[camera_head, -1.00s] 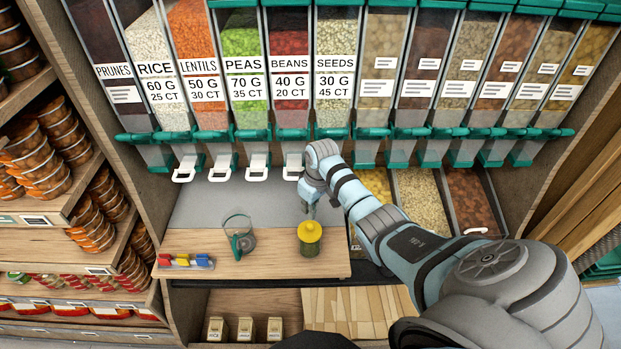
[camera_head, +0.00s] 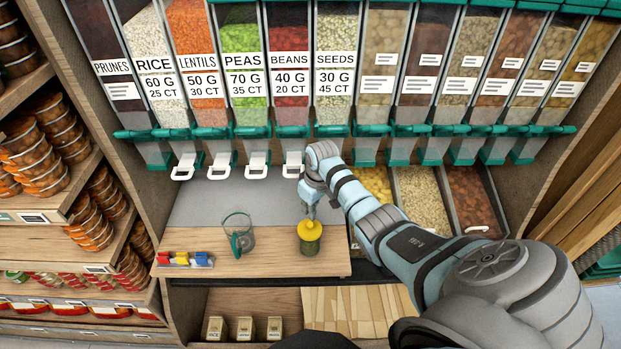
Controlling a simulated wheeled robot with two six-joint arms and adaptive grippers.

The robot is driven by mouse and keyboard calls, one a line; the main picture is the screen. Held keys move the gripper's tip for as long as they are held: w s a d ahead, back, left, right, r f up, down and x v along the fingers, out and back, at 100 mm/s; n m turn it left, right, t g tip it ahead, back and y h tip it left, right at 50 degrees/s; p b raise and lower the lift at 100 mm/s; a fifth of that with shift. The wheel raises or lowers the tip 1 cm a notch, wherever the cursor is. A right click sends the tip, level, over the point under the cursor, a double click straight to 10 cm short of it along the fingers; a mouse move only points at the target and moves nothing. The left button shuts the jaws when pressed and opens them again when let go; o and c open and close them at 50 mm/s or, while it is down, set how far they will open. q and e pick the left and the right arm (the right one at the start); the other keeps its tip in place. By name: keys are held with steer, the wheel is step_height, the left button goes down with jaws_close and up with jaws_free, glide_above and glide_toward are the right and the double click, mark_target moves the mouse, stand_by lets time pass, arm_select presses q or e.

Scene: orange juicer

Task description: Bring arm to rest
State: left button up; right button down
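My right arm reaches in from the lower right over the counter. Its gripper (camera_head: 310,212) points down at the top of a jar with a yellow lid (camera_head: 309,230). The gripper is small here and partly hidden by its wrist, so whether its fingers are open or shut, or touch the lid, is unclear. The jar stands upright on the wooden counter (camera_head: 275,263). My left gripper is not in view.
An open glass jar (camera_head: 239,230) with a green lid leaning by it stands left of the yellow-lidded jar. A tray of coloured clips (camera_head: 185,259) lies at the counter's left. Dispensers with white handles (camera_head: 257,165) hang behind. Open bins (camera_head: 421,198) lie to the right.

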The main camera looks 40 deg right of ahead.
mark_target(309, 223)
steer(key=shift+f+b, duration=1.45)
steer(key=shift+f, duration=0.65)
steer(key=shift+r, duration=0.1)
step_height(309, 223, up, 3)
steer(key=p, duration=0.3)
step_height(309, 223, up, 2)
steer(key=shift+r+p, duration=0.1)
steer(key=shift+p, duration=0.6)
steer(key=shift+r, duration=0.9)
